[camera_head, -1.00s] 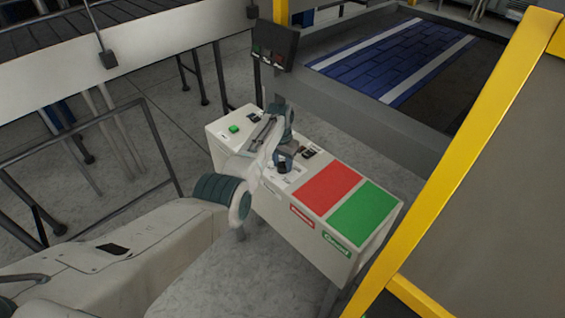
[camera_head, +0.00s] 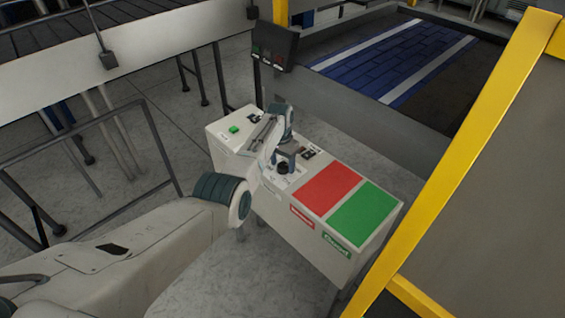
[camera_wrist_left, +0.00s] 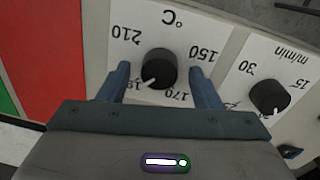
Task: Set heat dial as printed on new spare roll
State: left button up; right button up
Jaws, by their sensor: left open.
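The heat dial (camera_wrist_left: 158,68) is a black round knob on a white plate marked °C, with 150, 170 and 210 readable and one number partly hidden. Its white pointer aims at the partly hidden number, which begins with 19. In the head view the dial (camera_head: 283,168) shows just below my left gripper (camera_head: 287,156). In the left wrist view the open fingers of my left gripper (camera_wrist_left: 159,72) stand on either side of the dial, with gaps; I cannot tell their height over it. The spare roll and its print are not in view.
A second black dial (camera_wrist_left: 270,95) marked m/min sits beside the heat dial. A yellow frame (camera_head: 470,150) rises at right. A dark railing (camera_head: 150,120) stands left.

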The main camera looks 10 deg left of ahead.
aim_at(281, 164)
pick_arm(q)
notch_tip(281, 164, up, 11)
jog(key=b, duration=0.2)
jog(key=shift+a+b, duration=0.3)
jog(key=shift+b, duration=0.1)
jog(key=shift+w+f, duration=0.1)
jog(key=shift+f, duration=0.05)
